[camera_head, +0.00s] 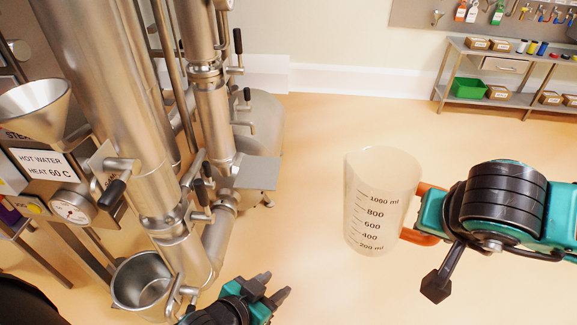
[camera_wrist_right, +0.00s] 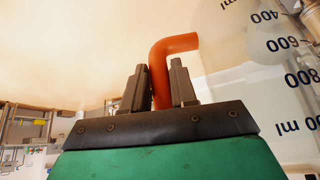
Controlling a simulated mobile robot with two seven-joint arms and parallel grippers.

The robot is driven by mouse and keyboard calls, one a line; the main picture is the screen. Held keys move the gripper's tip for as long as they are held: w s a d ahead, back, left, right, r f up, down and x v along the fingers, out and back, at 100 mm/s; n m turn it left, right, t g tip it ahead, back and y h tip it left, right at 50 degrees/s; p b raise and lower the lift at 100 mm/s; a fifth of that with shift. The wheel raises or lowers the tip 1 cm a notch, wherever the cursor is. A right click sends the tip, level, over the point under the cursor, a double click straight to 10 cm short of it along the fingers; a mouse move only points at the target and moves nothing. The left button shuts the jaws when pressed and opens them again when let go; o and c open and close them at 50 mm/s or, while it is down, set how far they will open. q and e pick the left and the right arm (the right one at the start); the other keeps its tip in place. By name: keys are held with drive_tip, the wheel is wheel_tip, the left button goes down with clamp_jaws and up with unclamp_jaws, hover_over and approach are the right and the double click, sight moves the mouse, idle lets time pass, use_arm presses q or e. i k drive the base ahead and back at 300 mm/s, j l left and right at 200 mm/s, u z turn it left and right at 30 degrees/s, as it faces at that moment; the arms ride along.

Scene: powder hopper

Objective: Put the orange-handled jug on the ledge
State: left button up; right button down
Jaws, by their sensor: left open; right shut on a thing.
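The orange-handled jug (camera_head: 380,195) is a translucent measuring jug with black ml marks, held in the air right of centre in the head view. My right gripper (camera_head: 426,214) is shut on its orange handle; the wrist view shows the handle (camera_wrist_right: 161,75) between both fingers (camera_wrist_right: 160,88). The jug looks roughly upright and its side also shows in the right wrist view (camera_wrist_right: 270,75). A flat grey ledge (camera_head: 257,172) juts from the steel pipework, left of the jug and apart from it. My left gripper (camera_head: 273,287) is open and empty at the lower middle, below the ledge.
Steel columns with valves (camera_head: 110,100) fill the left side. A funnel (camera_head: 38,105) and a hot water panel (camera_head: 45,165) stand at far left. A steel bucket (camera_head: 143,283) sits below the pipes. A shelf bench (camera_head: 510,60) is at back right. Floor between is clear.

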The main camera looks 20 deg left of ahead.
sight(258, 165)
drive_tip(key=i+l+u, duration=0.25)
drive_tip(key=i+l, duration=0.35)
drive_tip(key=i+l+u, duration=0.55)
drive_tip(key=u, duration=0.2)
